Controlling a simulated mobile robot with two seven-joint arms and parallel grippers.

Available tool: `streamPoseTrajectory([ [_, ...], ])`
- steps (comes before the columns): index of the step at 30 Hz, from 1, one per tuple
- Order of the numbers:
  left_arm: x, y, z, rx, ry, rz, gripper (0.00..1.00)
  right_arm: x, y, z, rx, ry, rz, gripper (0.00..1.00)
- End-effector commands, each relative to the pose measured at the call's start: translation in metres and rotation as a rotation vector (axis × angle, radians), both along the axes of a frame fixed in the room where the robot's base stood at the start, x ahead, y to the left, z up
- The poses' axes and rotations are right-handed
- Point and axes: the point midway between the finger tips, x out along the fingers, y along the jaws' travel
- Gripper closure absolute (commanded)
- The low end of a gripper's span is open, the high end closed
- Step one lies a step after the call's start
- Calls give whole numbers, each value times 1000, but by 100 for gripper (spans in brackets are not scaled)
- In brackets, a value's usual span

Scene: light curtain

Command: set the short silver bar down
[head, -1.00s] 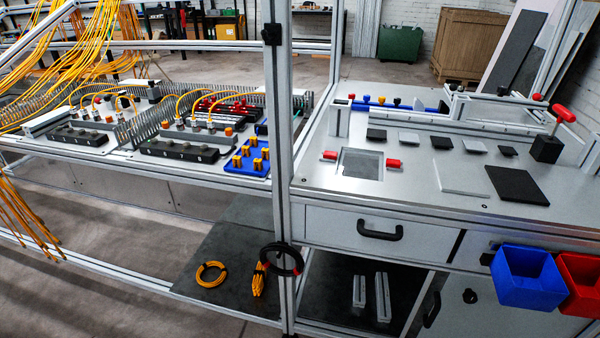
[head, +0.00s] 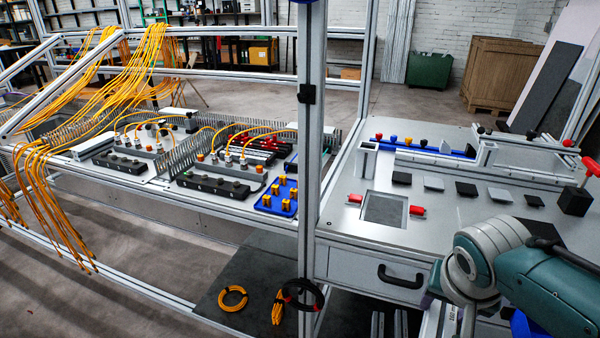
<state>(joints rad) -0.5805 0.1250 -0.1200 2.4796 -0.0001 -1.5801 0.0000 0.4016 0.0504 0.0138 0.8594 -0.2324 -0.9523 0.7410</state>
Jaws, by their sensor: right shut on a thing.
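My right arm comes in from the lower right, and its wrist hides most of my right gripper (head: 438,300). The gripper is low in front of the workbench (head: 345,215), by the drawer front. It is shut on a pale metal piece, which I take to be the short silver bar (head: 450,318); the picture's lower edge cuts this off. Two silver strips (head: 400,324) show on the lower shelf, also cut off below. My left gripper is not in view.
A grey upright post (head: 308,150) stands between the workbench and the cable bench. A drawer handle (head: 400,277) sticks out left of my right wrist. Black and silver plates (head: 466,189) and a framed dark pad (head: 384,209) with red knobs lie on the worktop.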

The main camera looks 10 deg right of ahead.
Motion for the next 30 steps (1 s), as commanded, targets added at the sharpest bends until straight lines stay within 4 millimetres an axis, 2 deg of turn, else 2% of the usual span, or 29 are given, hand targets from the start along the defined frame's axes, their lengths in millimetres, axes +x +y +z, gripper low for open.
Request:
streamPoseTrajectory([
  [1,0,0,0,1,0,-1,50,26,-2,26,-5,-14,-5,100],
  [6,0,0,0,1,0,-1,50,82,9,104,-6,-10,-6,100],
  [10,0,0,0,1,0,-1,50,114,29,169,-5,-10,31,100],
  [14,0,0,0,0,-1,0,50,128,57,234,-7,-11,109,100],
  [15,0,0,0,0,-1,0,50,129,68,253,-8,-13,142,100],
  [18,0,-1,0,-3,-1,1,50,120,95,295,-10,-11,239,100],
  [21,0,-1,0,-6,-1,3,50,102,114,319,-11,-7,327,100],
  [25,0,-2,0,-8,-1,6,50,72,131,337,-11,-2,426,100],
  [30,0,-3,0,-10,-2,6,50,27,138,345,-7,3,531,100],
])
